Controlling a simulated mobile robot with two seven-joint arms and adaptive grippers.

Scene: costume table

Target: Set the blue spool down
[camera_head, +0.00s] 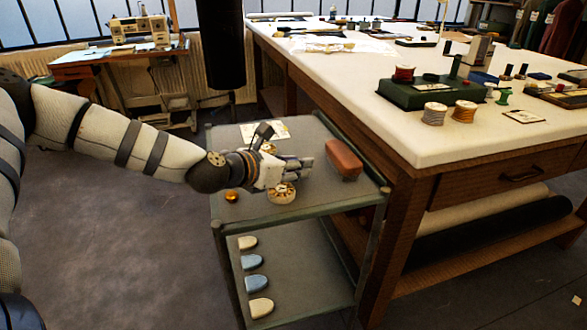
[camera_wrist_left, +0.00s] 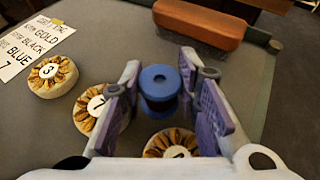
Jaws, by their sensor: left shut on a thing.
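My left gripper (camera_head: 308,167) reaches over the top of the grey cart (camera_head: 345,199). In the left wrist view its fingers (camera_wrist_left: 160,95) are shut on the blue spool (camera_wrist_left: 160,82), which stands upright between them. In the head view I cannot make out the blue spool behind the gripper. Several round, numbered discs lie on the cart top: one marked 3 (camera_wrist_left: 52,75), one marked 7 (camera_wrist_left: 98,108) just left of the spool, and one (camera_wrist_left: 170,144) partly hidden below it. I cannot tell whether the spool touches the surface. My right gripper is not in view.
A brown brush (camera_head: 343,157) lies on the cart's right side. A lettered card (camera_wrist_left: 28,45) lies at the back left. A small amber item (camera_head: 231,196) is near the left edge. The white-topped table (camera_head: 400,135) stands close on the right. Several pale and blue pieces lie on the lower shelf.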

